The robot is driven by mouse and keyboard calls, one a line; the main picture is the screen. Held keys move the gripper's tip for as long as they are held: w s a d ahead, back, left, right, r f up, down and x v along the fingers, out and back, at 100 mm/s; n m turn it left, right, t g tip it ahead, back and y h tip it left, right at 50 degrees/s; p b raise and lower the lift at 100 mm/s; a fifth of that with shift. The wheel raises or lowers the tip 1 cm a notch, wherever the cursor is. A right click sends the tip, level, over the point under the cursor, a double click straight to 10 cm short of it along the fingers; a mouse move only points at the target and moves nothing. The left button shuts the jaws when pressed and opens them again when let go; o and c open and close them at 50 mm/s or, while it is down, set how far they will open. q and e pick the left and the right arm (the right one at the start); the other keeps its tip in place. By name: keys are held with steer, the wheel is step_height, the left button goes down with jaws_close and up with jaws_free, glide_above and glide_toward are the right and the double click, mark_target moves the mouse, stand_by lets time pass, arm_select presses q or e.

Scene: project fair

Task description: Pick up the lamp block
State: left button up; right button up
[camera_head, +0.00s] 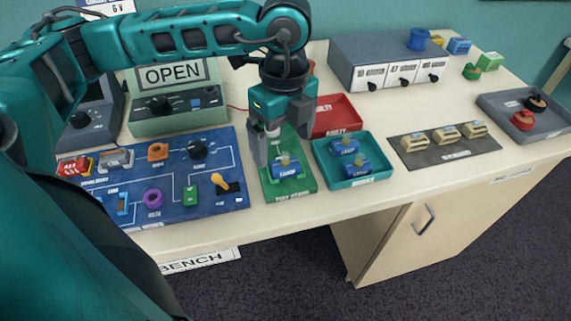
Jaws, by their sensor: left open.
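A blue lamp block (286,168) with a yellowish bulb on top sits on the green test stand (304,186) in the middle of the table. My left gripper (279,156) points down over the test stand. Its jaws are open, with one finger left of the lamp block and the other behind and to its right. I cannot tell whether a finger touches the block. My right gripper does not show.
Right of the stand is a teal tray (353,183) with two similar blue blocks. A red tray (336,113) lies behind it. The blue board (172,207) with several parts is on the left. A grey mat (444,157) holds several beige blocks.

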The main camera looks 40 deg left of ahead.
mark_target(286, 152)
arm_select(q)
steer(key=f, duration=0.5)
steer(key=shift+w+d, duration=0.1)
steer(key=shift+w, duration=0.1)
steer(key=shift+c, duration=0.2)
steer(key=c, duration=1.2)
steer(key=shift+r+p, duration=1)
steer(key=shift+r, duration=10.5)
